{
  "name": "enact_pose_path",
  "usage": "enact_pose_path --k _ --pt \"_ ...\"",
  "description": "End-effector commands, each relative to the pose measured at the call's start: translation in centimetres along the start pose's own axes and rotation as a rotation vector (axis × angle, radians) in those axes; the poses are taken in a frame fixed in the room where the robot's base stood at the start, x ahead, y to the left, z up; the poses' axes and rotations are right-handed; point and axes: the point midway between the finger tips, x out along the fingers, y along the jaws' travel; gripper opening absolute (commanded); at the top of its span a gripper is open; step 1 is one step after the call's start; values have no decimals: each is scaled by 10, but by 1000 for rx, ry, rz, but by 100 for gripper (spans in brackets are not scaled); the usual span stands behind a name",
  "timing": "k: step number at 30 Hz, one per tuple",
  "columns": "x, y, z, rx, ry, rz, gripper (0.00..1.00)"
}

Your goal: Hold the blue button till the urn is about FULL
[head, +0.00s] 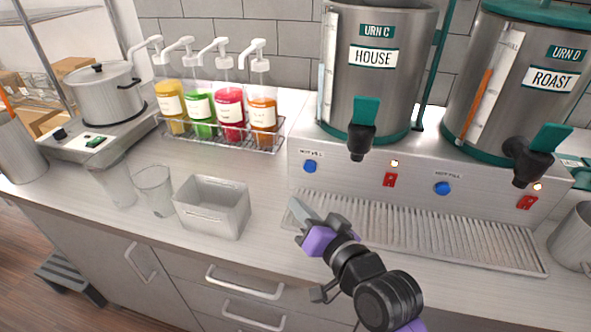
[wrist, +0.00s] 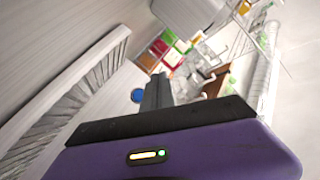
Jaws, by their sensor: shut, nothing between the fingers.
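Urn C (head: 375,75), labelled HOUSE, and urn D (head: 520,85), labelled ROAST, stand on a steel base. Each has a sight gauge: urn C's (head: 328,75) looks mostly pale, and urn D's (head: 490,85) shows an orange-brown column. A blue button (head: 310,166) is on the base front at urn C's left; another blue button (head: 442,188) is left of urn D's tap. My gripper (head: 298,209) is shut and empty, below and apart from urn C's button. In the wrist view, a blue button (wrist: 138,96) shows beside the shut fingers (wrist: 157,90).
The ribbed drip tray (head: 420,235) lies below the taps. Red switches (head: 390,180) with lit lamps sit on the base. A steel bin (head: 212,207), clear cups (head: 155,190), a rack of syrup pumps (head: 220,130) and a pot (head: 105,95) stand to the left.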

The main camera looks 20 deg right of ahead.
Motion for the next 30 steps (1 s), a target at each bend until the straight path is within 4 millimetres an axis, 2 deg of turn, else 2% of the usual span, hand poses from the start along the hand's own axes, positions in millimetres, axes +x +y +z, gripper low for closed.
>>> enact_pose_path --k 14,30 --pt "3 4 -1 6 -1 2 0" --pt "48 36 -33 6 -1 2 0"
